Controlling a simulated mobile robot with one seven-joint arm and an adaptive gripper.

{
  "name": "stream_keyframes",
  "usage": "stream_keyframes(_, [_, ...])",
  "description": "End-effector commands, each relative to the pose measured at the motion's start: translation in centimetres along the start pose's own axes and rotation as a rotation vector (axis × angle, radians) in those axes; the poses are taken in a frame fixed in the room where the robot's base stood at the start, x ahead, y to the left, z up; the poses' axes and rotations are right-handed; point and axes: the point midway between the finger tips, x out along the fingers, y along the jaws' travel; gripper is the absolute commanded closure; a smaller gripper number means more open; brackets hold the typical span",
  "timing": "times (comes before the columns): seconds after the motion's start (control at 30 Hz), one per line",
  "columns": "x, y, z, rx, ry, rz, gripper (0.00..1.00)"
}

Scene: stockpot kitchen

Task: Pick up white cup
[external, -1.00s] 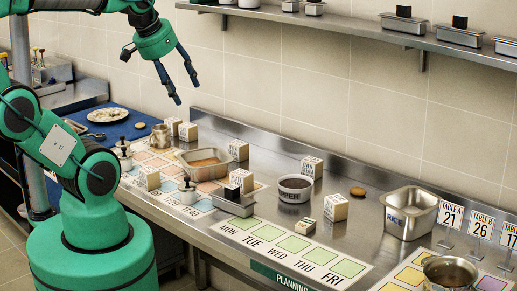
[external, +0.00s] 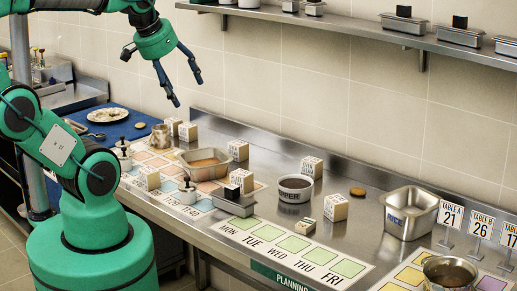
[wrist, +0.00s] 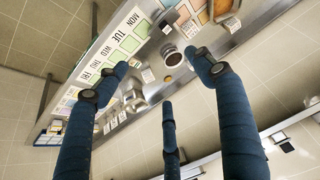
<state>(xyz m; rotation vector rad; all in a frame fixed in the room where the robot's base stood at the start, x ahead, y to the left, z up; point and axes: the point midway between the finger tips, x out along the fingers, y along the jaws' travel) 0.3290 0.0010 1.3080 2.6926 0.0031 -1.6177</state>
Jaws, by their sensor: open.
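A white cup (external: 295,190) with dark lettering and dark contents stands upright on the steel counter, near its middle. It also shows in the wrist view (wrist: 173,65), upper middle, between the spread fingers. My gripper (external: 187,92) is open and empty, with its blue fingers apart. It hangs high above the back of the counter, up and to the left of the cup, and touches nothing.
A steel pan of orange-brown food (external: 204,175) and lettered cubes (external: 238,150) stand left of the cup. A deep steel pan (external: 408,230) stands to the right. A wall shelf (external: 350,33) runs behind.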

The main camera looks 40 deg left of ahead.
Motion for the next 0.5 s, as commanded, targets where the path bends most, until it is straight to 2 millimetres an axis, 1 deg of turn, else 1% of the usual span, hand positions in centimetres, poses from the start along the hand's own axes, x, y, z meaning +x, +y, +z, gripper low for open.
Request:
stream_keyframes(0.17, [1.4, -0.7, -0.9, -0.012, -0.034, -0.01, 0.32])
stream_keyframes(0.27, [3.0, -1.5, -1.8, -0.025, -0.066, -0.02, 0.32])
stream_keyframes(0.37, [5.1, -2.7, -2.8, -0.04, -0.108, -0.03, 0.32])
stream_keyframes(0.47, [7.9, -4.2, -3.8, -0.059, -0.157, -0.041, 0.32])
stream_keyframes(0.5, [9.1, -4.8, -4.1, -0.067, -0.177, -0.044, 0.32])
